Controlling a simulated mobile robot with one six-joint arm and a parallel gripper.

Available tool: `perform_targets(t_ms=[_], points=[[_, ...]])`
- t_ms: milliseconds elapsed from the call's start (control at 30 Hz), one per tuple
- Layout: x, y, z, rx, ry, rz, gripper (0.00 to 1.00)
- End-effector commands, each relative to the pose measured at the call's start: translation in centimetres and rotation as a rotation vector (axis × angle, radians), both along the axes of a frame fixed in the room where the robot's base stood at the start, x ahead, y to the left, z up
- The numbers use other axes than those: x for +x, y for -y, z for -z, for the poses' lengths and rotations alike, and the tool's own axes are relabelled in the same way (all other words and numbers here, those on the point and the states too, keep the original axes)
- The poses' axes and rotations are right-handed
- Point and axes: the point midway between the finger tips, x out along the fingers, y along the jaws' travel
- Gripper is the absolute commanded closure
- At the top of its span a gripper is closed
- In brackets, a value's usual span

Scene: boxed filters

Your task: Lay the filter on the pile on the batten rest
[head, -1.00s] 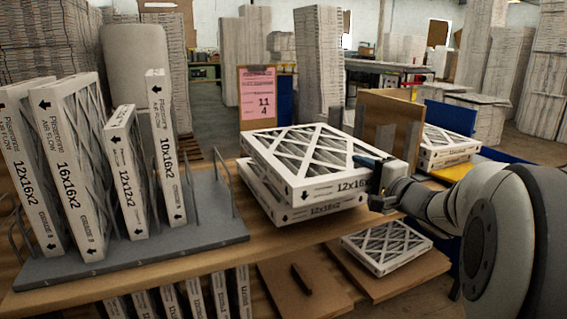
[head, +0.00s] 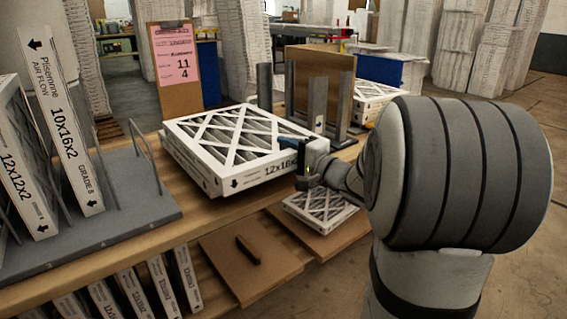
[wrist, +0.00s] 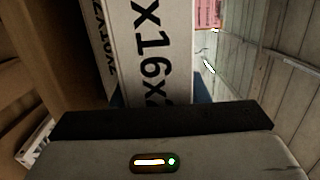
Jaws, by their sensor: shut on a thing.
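My gripper (head: 303,152) is shut on the front right edge of a white 12x16x2 filter (head: 235,138) with criss-cross bracing. The held filter lies nearly flat over the pile on the wooden bench (head: 130,240), closely lined up with it. Whether it touches the pile is not clear. The lower filter of the pile (wrist: 100,35) shows in the wrist view beside the held filter (wrist: 148,50), its label partly visible. The gripper (wrist: 160,122) crosses the lower part of that view. The battens under the pile are hidden.
Grey upright posts (head: 317,105) and a brown board (head: 318,75) stand just behind the pile. A grey rack (head: 120,200) with upright filters is at left. Another filter (head: 320,207) lies on a lower board.

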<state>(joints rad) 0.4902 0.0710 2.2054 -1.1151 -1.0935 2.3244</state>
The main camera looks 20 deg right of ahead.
Motion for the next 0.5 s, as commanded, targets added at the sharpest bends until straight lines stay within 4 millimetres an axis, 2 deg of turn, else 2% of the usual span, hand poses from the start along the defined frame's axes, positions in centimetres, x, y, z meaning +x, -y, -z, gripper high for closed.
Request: perform_targets(t_ms=[33, 400, 433, 500], points=[[-0.01, -0.01, 0.81, 0.001, 0.002, 0.000, 0.86], [-0.01, -0.04, 0.95, 0.000, 0.001, -0.001, 0.86], [-0.02, -0.05, 1.05, 0.000, 0.000, -0.001, 0.58], [-0.02, -0.05, 1.03, 0.000, 0.001, -0.001, 0.53]])
